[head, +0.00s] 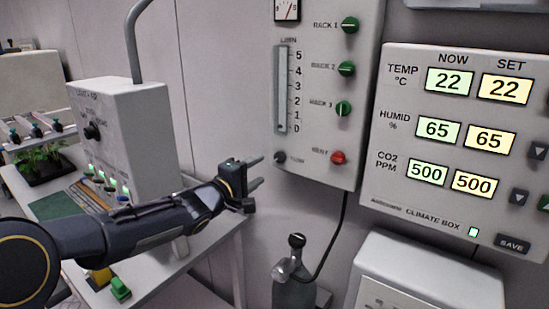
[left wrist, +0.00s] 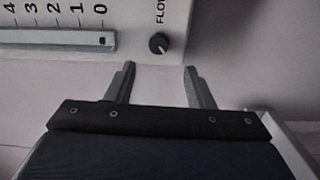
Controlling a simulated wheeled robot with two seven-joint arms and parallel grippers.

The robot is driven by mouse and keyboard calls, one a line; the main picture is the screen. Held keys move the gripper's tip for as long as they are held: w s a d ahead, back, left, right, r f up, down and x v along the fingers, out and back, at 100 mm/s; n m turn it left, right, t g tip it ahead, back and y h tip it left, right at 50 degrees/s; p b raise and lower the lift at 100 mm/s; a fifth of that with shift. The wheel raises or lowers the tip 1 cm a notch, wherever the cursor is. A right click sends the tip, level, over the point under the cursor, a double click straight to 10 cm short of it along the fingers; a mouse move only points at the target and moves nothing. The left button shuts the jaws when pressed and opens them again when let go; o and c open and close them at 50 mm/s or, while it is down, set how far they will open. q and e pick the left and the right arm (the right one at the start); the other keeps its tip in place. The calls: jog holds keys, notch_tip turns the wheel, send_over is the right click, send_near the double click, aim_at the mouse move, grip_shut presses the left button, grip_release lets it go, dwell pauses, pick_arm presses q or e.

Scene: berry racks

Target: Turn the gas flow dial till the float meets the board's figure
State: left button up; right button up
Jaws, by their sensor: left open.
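The gas panel (head: 325,170) hangs on the wall, with an upright flow tube (head: 282,90) beside a scale from 0 to 5. In the left wrist view, a small dark mark that may be the float (left wrist: 102,40) lies near the 0 end. The dark flow dial (head: 280,157) is below the tube; it also shows in the left wrist view (left wrist: 158,43). My left gripper (head: 260,172) is open and empty, just left of the dial in the head view. In the wrist view the dial lies beyond the fingertips, roughly between them, apart from both.
Green rack knobs (head: 345,69) and a red knob (head: 338,157) sit on the same panel. A climate box display (head: 455,150) is at right. A gas bottle's valve (head: 296,241) and hose are below. A grey box (head: 125,140) stands on the left bench.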

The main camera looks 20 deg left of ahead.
aim_at(278, 158)
pick_arm(q)
jog(key=x, duration=0.8)
jog(key=shift+s+d, duration=0.1)
jog(key=shift+d, duration=0.05)
jog(key=shift+r, duration=0.1)
jog(key=c, duration=1)
